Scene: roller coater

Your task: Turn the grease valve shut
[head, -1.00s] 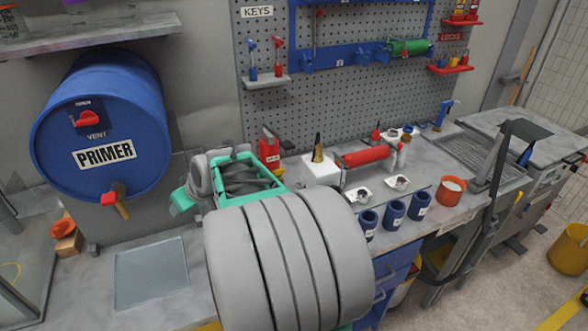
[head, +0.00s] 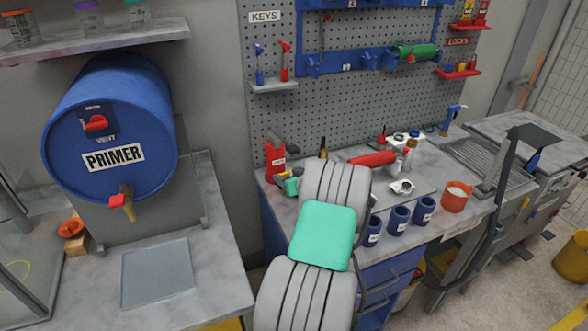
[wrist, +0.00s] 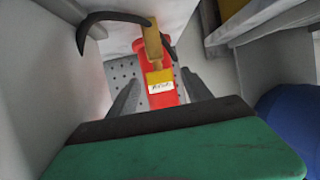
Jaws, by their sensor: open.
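A red body with a white label (head: 275,158) stands at the left end of the workbench, near the pegboard. In the wrist view a red body (wrist: 163,96) has a yellow upright part (wrist: 153,45) on it, a yellow band and a small label I cannot read. A dark curved piece (wrist: 100,19) arches beside it. I take this as the grease valve, but cannot confirm it. My gripper (wrist: 160,88) is open, its grey fingers on either side of the red body in the picture. Contact cannot be told. In the head view my arm hides most of the gripper.
A blue primer drum (head: 108,125) with a tap stands at the left. A red roller (head: 372,158), several blue cups (head: 398,218) and an orange pot (head: 456,196) are on the bench to the right. The pegboard (head: 330,115) rises behind the bench.

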